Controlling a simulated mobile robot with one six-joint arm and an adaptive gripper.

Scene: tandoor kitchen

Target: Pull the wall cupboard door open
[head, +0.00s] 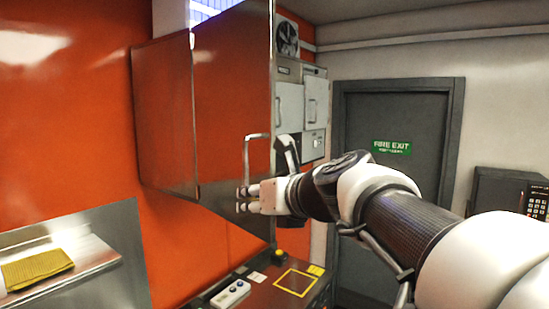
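The wall cupboard (163,120) is an orange-red box on the orange wall. Its door (222,95) appears swung out toward me from a hinge edge on its left, with the outer face in view. The cupboard's inside is hidden behind it. A pale bracket-shaped handle (246,160) stands on the door near its free edge. My gripper (243,200) is at the handle's lower end, fingers pointing left close to the door face. A small gap shows between the fingertips. I cannot tell whether they grip or touch the handle.
Below the door is a dark counter (240,275) with a switch box (230,294). A metal shelf (100,270) with a yellow cloth (37,268) is at lower left. Grey wall units (302,105) and a fire exit door (392,190) stand behind.

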